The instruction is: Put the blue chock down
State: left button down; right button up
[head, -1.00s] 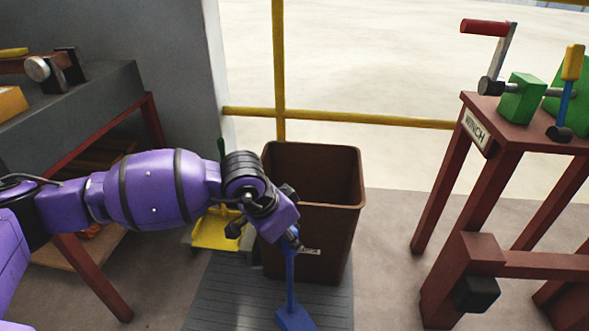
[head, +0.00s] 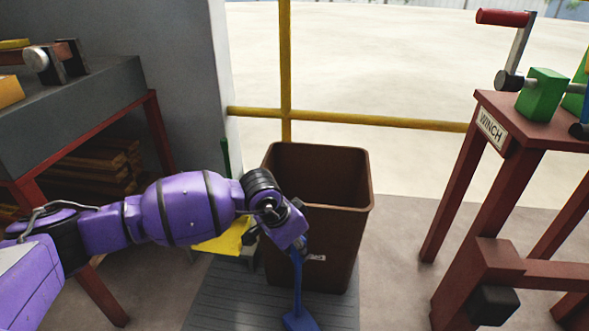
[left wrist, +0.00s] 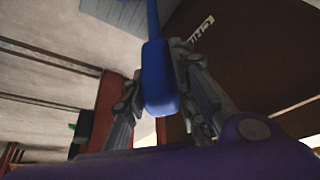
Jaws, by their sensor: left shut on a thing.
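The blue chock (head: 298,278) has a long thin handle and a wider foot at the bottom edge of the head view. My left gripper (head: 297,246) is shut on the top of its handle. The handle is roughly upright, with the foot low over the grey ridged plate (head: 235,297); I cannot tell whether it touches. In the left wrist view the thick blue grip (left wrist: 158,78) sits between the two fingers of my left gripper (left wrist: 160,95). My right gripper is not in view.
A brown bin (head: 340,240) stands right behind the chock. A yellow object (head: 225,241) is partly hidden behind my left arm. A red winch stand (head: 455,190) is at the right, a grey-topped bench (head: 100,95) at the left. A yellow rail (head: 350,119) runs behind.

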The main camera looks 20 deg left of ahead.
pick_arm(q)
jog(key=shift+w+d+r, duration=0.1)
jog(key=shift+w+r, duration=0.1)
jog(key=shift+r, duration=0.2)
jog(key=shift+f, duration=0.3)
jog(key=c, duration=1.4)
grip_release()
jog(key=shift+s, duration=0.15)
jog(key=shift+r, duration=0.5)
jog(key=p+v, duration=0.4)
jog(key=v, duration=0.7)
jog(key=shift+s, duration=0.25)
